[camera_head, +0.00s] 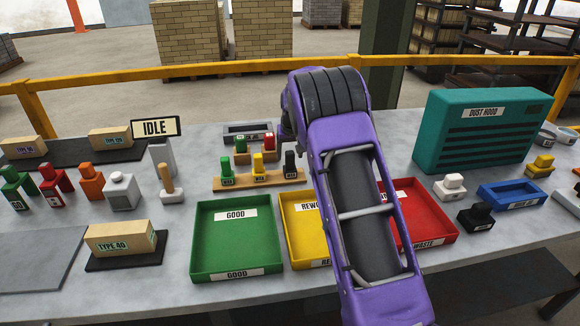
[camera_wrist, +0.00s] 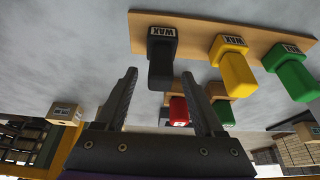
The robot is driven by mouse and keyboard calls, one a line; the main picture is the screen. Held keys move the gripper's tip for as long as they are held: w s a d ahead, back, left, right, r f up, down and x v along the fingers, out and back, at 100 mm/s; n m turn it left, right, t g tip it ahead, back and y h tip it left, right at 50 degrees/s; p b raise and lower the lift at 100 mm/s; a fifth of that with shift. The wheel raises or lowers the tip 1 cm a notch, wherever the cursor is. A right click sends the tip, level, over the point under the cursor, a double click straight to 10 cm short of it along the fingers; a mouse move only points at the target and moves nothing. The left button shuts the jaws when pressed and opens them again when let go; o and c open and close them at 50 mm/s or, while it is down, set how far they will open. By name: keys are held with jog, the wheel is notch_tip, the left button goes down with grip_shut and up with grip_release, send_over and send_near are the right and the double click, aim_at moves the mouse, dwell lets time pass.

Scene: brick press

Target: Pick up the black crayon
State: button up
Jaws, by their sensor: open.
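The black crayon (camera_head: 290,163) stands upright at the right end of a wooden holder (camera_head: 240,184), next to a yellow and a green crayon. In the wrist view the black crayon (camera_wrist: 161,58) shows a WAX label and appears upside down, with the wooden holder (camera_wrist: 195,32) above it. My gripper (camera_wrist: 160,76) is open, and its two dark fingers point toward the black crayon, which appears between the fingertips in the picture. No contact shows. In the head view my purple arm hides most of the gripper.
The yellow crayon (camera_wrist: 231,64) and green crayon (camera_wrist: 292,72) stand close beside the black one. A second holder with red and green pieces (camera_head: 240,142) is behind. Green (camera_head: 193,245), yellow (camera_head: 285,228) and red (camera_head: 448,237) trays lie in front; a teal dust hood (camera_head: 470,150) stands right.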

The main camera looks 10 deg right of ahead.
grip_shut()
dwell(0.3)
